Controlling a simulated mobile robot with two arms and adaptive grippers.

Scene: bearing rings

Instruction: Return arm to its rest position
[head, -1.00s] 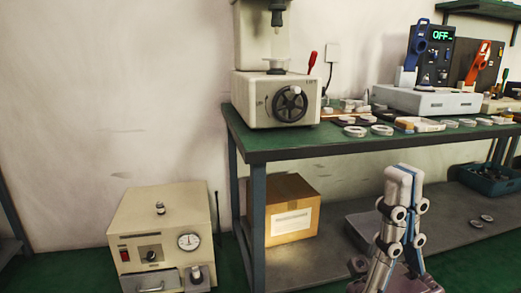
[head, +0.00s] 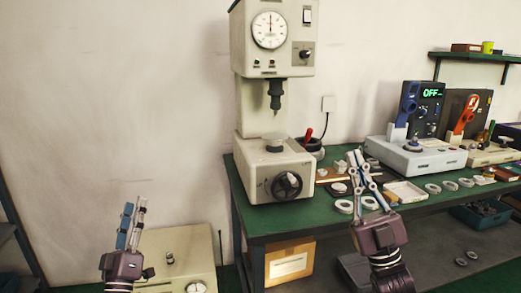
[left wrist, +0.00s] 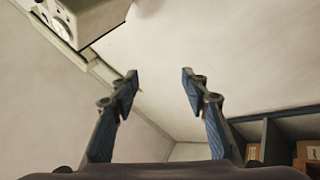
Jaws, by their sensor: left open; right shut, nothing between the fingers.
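My left gripper (head: 134,204) is raised at the lower left in the head view, fingers pointing up, in front of the beige bench unit and the wall. In the left wrist view my left gripper (left wrist: 159,76) has its fingers spread apart with nothing between them, against a pale surface. My right gripper (head: 357,156) points up in front of the green table's front edge, its fingers together and empty. Its fingertips overlap the small parts on the table in the picture; I see no part held.
A press (head: 270,160) with a dial stands on the green table (head: 290,218). Several metal rings (head: 433,188) lie to the right, before a tester reading OFF (head: 415,157). A cardboard box (head: 290,262) sits below. The beige unit (head: 190,247) stands at lower left; bare wall is above.

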